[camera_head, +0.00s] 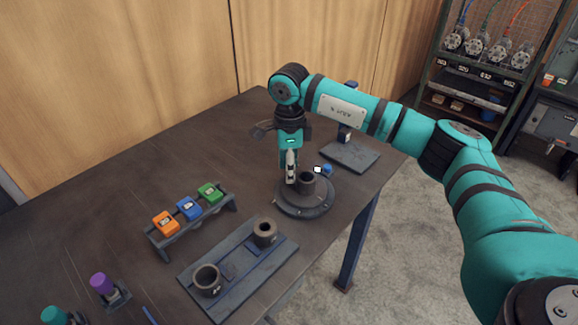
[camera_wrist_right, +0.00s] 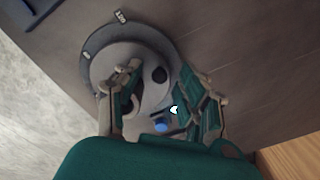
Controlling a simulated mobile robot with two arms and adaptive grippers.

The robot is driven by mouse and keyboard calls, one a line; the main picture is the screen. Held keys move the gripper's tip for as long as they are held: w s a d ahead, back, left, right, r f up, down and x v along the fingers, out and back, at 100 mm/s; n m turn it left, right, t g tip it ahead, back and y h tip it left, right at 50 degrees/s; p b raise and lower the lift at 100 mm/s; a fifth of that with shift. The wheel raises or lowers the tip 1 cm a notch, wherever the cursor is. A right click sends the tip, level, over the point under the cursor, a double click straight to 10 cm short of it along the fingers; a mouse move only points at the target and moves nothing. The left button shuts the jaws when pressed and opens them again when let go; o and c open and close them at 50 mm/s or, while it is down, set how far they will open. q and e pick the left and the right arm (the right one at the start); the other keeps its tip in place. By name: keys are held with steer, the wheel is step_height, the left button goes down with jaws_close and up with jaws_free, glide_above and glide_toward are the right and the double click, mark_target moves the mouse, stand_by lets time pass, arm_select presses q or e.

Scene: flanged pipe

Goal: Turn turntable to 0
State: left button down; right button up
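The turntable (camera_head: 291,211) is a round dark disc near the table's right edge. A short dark pipe piece (camera_head: 307,183) stands on it, and a blue knob (camera_head: 327,169) shows at its back rim. In the wrist view the turntable (camera_wrist_right: 103,68) has rim labels; one seems to read 180. The blue knob (camera_wrist_right: 161,126) appears there too, beside a white pointer mark (camera_wrist_right: 173,110). My right gripper (camera_head: 291,181) points down over the turntable's left side. Its fingers (camera_wrist_right: 163,88) are apart, with nothing visibly held between them. Whether they touch the turntable is unclear.
A rack with orange, blue and green blocks (camera_head: 188,208) stands left of the turntable. A tray (camera_head: 238,267) with two pipe rings lies in front. A dark plate (camera_head: 351,156) lies behind right. A purple-topped item (camera_head: 101,283) sits at front left.

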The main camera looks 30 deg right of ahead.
step_height(320, 180, up, 12)
stand_by(0.4)
stand_by(0.4)
